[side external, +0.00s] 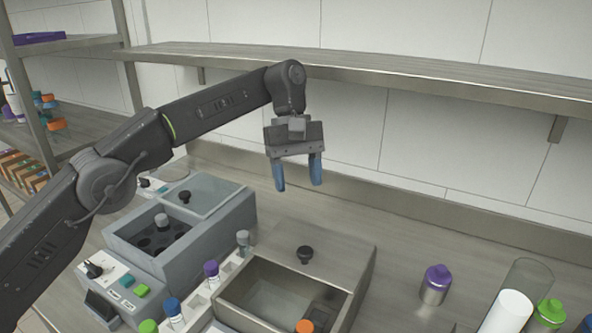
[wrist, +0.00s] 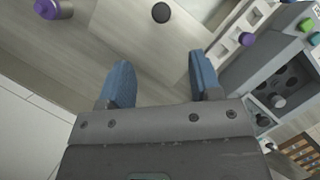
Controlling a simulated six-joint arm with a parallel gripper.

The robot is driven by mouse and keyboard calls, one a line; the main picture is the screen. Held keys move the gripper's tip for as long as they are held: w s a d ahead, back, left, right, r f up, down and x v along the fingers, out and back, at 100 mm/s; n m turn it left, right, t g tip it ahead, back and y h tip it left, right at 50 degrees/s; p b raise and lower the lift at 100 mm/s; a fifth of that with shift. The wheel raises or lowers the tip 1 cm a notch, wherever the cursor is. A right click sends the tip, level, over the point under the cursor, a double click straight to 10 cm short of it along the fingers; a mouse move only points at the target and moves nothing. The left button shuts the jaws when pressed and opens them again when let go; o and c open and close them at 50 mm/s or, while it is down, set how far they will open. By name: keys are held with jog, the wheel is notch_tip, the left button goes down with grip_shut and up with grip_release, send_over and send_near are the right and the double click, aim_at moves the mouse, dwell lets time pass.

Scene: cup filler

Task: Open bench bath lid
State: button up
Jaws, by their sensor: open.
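My gripper (side external: 298,187) is open and empty, hanging in the air above and behind the steel bath, with two blue fingers pointing down. It also shows in the wrist view (wrist: 161,76). The steel bath (side external: 235,312) has a flat steel lid (side external: 335,250) with a black knob (side external: 305,254) over its rear part; its front part is uncovered and shows the inside. In the wrist view the knob (wrist: 161,12) lies beyond the fingertips, apart from them. A grey-blue unit (side external: 190,258) on the left has a clear lid (side external: 213,190) with its own black knob (side external: 184,197); its front holes show.
A white rack (side external: 198,303) with capped tubes stands between the two units. A steel jar with a purple cap (side external: 438,272), a white cylinder (side external: 507,314) and green-capped containers (side external: 550,312) stand at the right. A long shelf (side external: 400,72) runs along the wall.

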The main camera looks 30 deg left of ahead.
jog(key=shift+w+a+r, duration=0.1)
jog(key=shift+a+r, duration=0.1)
jog(key=shift+r, duration=0.25)
jog(key=shift+r, duration=0.1)
jog(key=s+a+r+m+t, duration=0.4)
jog(key=s+a+r+t, duration=0.1)
jog(key=s+a+r, duration=0.5)
jog(key=s+a+f+m+t+y, duration=0.1)
jog(key=s+a+f, duration=0.2)
jog(key=s, duration=0.4)
jog(key=s+a+f+m+t+y, duration=0.1)
jog(key=s+a+f+m, duration=0.1)
jog(key=s+f, duration=0.3)
jog(key=s+a+f+m+t+y, duration=0.1)
jog(key=s+a+f+m, duration=0.1)
jog(key=s+f, duration=0.3)
jog(key=s+a, duration=0.1)
jog(key=s, duration=0.3)
jog(key=shift+a+t, duration=0.3)
jog(key=shift+t, duration=0.1)
